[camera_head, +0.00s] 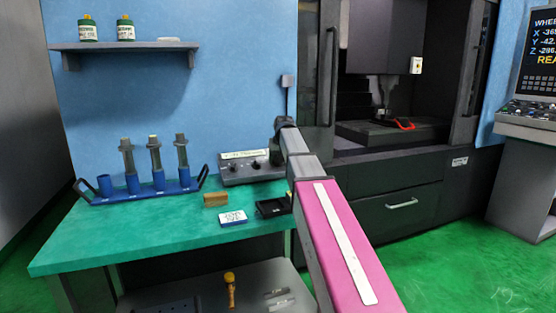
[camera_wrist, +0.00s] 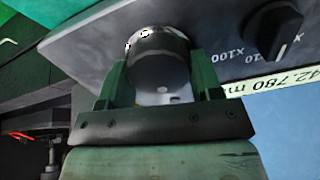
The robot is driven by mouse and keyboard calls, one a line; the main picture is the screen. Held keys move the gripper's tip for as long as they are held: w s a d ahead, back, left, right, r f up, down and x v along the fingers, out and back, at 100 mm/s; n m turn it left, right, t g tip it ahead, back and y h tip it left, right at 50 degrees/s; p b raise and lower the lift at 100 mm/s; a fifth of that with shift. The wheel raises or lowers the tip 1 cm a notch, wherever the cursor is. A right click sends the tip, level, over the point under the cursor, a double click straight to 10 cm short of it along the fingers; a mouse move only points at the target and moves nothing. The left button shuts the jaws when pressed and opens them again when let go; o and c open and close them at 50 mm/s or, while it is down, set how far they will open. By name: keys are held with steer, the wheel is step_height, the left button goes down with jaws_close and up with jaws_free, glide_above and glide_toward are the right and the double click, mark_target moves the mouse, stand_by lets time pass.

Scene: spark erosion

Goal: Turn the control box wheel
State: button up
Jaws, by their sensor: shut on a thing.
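The control box (camera_head: 240,167) is a grey box with dark knobs on the back of the green table; my arm covers its right end in the head view. In the wrist view its grey face (camera_wrist: 225,22) fills the top, tilted. The wheel (camera_wrist: 160,62), a dark round knob with a light rim, stands out from that face. My gripper (camera_wrist: 159,68) is shut on the wheel, with one green finger on each side of it. A smaller black knob (camera_wrist: 278,30) with "x100" and "10" markings sits to the right. In the head view my fingers are hidden.
A blue rack (camera_head: 146,190) with several tool holders stands left on the table (camera_head: 130,234). A wooden block (camera_head: 215,200), a white label card (camera_head: 232,218) and a black tray (camera_head: 270,208) lie in front of the box. The dark machine (camera_head: 385,205) stands at the right.

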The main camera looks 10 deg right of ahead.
steer(key=m, duration=0.5)
steer(key=shift+d+f, duration=0.1)
steer(key=shift+f, duration=0.15)
steer(key=m, duration=0.4)
steer(key=shift+s+d+m, duration=0.1)
steer(key=shift+s+m, duration=0.05)
steer(key=shift+m, duration=0.25)
steer(key=m, duration=0.5)
steer(key=shift+s+f, duration=0.1)
steer(key=m, duration=0.4)
steer(key=shift+s+m, duration=0.1)
steer(key=shift+m, duration=0.2)
steer(key=shift+f+m, duration=0.1)
steer(key=shift+m, duration=0.2)
steer(key=o, duration=0.9)
steer(key=shift+c, duration=0.2)
